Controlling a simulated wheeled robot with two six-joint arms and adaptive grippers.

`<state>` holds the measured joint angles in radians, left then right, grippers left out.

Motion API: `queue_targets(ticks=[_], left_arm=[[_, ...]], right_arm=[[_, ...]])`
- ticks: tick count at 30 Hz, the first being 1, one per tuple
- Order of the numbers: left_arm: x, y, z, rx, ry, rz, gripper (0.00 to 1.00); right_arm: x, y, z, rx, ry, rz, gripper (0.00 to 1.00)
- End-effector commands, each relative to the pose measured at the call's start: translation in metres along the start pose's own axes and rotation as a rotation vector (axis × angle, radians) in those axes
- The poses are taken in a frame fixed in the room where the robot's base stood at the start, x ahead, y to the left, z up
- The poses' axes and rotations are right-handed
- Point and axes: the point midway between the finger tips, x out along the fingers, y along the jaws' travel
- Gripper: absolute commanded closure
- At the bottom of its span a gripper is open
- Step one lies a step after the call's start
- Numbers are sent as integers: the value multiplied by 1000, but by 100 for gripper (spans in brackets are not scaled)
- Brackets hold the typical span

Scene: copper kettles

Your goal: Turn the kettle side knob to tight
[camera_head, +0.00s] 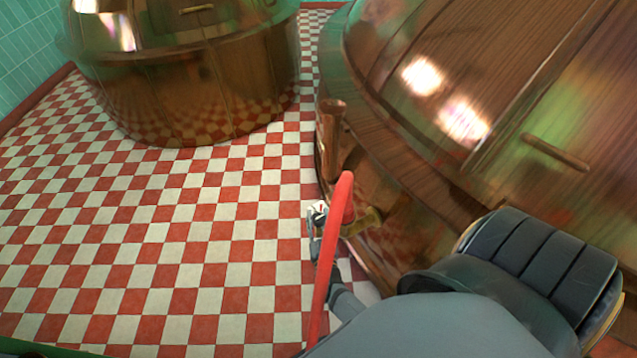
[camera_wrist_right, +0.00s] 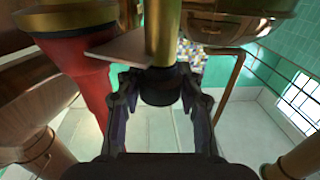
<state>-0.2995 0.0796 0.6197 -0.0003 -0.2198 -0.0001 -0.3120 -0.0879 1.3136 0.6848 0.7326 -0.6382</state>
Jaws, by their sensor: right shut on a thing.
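The large copper kettle (camera_head: 400,150) fills the right side of the head view. A brass side fitting (camera_head: 366,222) sticks out low on its near side. In the right wrist view, the side knob shows as a brass shaft (camera_wrist_right: 162,35) with a dark round end (camera_wrist_right: 160,88). My right gripper (camera_wrist_right: 158,85) is shut on this dark end, one finger on each side. In the head view the right gripper (camera_head: 317,232) is small and partly hidden behind a red pipe (camera_head: 328,255). The knob's exact setting cannot be read. My left gripper is not in view.
The red pipe stands close beside the right gripper and also shows in the wrist view (camera_wrist_right: 80,70). A second copper kettle (camera_head: 190,90) stands at the back left. The red and white checkered floor (camera_head: 150,240) between is clear.

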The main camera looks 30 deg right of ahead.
Motion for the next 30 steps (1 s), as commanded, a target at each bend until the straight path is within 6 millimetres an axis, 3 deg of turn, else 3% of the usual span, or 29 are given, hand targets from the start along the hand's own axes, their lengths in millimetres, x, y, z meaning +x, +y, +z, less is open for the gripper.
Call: queue_targets(ticks=[18, 19, 21, 24, 30], left_arm=[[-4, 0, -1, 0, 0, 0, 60], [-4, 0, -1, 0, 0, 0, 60], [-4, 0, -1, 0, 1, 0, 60], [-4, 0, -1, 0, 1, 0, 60], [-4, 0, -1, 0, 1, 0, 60]], right_arm=[[0, 0, 0, 1, 0, 35, 95], [0, 0, 0, 1, 0, 35, 59], [0, 0, 0, 1, 0, 35, 50], [0, 0, 0, 1, 0, 35, 39], [0, 0, 0, 1, 1, 35, 39]])
